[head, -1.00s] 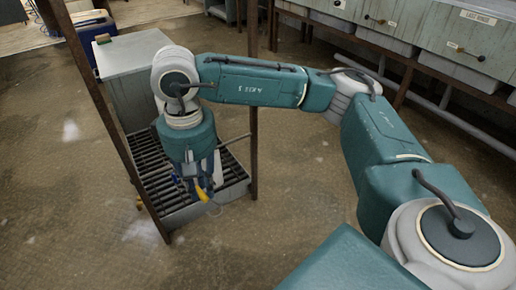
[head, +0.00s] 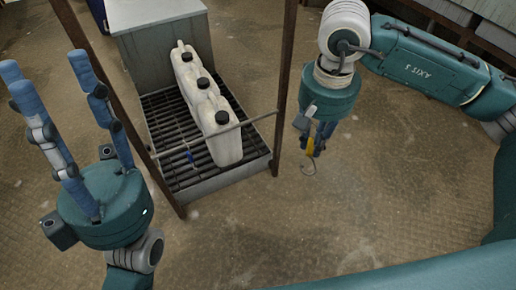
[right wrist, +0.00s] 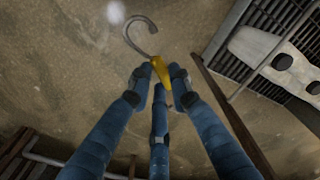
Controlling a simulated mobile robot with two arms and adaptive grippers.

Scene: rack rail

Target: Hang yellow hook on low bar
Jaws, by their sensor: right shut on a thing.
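The yellow hook (head: 310,145) has a yellow body and a curved grey metal end. My right gripper (head: 316,148) is shut on its yellow body, to the right of the rack's right post and apart from the bar. In the right wrist view the hook (right wrist: 160,72) sits between the fingertips, its open metal curve pointing up and left. The low bar (head: 257,119) is a thin grey rail running between the two front posts. A small blue hook (head: 190,156) is at the bar's left part. My left gripper (head: 48,75) is open and empty, fingers up, left of the rack.
Brown posts, left (head: 95,75) and right (head: 285,75), flank a slatted grate (head: 165,120). White jugs with black caps (head: 220,140) stand on it behind the bar. A grey box (head: 150,45) stands at the back. The floor (head: 240,230) in front is clear.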

